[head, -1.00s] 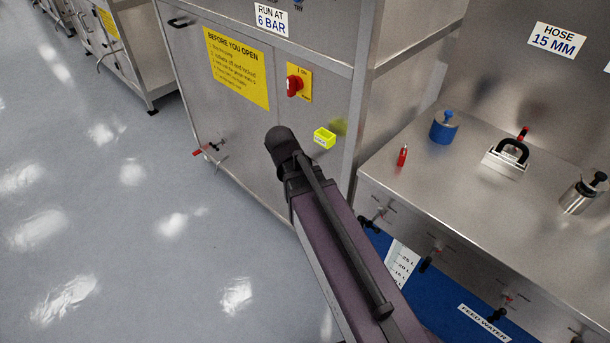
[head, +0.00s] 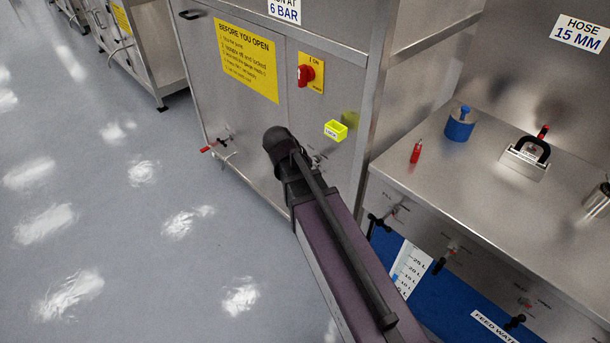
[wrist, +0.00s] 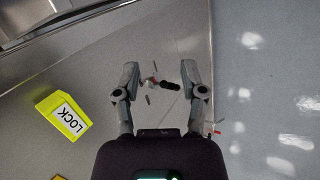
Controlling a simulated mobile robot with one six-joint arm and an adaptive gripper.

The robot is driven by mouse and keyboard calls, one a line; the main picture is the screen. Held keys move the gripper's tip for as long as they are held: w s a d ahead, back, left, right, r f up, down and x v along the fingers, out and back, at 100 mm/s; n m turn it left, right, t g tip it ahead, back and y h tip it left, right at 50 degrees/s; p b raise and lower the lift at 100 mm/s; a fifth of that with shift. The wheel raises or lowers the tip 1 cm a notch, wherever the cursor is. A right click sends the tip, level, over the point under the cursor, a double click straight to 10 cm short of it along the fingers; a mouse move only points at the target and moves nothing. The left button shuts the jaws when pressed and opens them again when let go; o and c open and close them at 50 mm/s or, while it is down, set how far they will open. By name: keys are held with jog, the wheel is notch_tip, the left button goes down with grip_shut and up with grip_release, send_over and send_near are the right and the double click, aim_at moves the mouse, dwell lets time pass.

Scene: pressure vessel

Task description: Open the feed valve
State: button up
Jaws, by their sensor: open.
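In the wrist view a small valve with a black handle (wrist: 167,85) and a reddish part beside it shows on the grey cabinet front, between and beyond my fingertips. My gripper (wrist: 160,76) is open, with one finger on each side of this valve in the picture, and nothing is held. I cannot tell the exact distance. In the head view the dark end of my arm hides my fingers, and only a bit of the valve (head: 316,160) shows beside it. No readable label marks it as the feed valve.
A yellow lock box (head: 335,131) and a red switch (head: 306,74) are on the cabinet front. A red-handled valve (head: 215,145) sits lower left. The steel bench (head: 440,185) at right carries loose items, with black-handled valves (head: 440,264) below. Floor at left is clear.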

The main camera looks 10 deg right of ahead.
jog(key=w+a+f+n+t+h+b, duration=0.1)
jog(key=w+a+f+n+h+b, duration=0.3)
jog(key=w+f+b, duration=0.4)
jog(key=w+a+f+n+t+h+b, duration=0.2)
jog(key=w+a+f+n+h+b, duration=0.3)
jog(key=b, duration=1.8)
notch_tip(320, 180, down, 4)
jog(key=w+a+h, duration=0.2)
jog(key=w, duration=0.1)
jog(key=shift+r, duration=0.15)
jog(key=shift+d, duration=0.1)
jog(key=x, duration=1.3)
jog(key=shift+w+d, duration=0.1)
jog(key=shift+d, duration=0.25)
grip_shut()
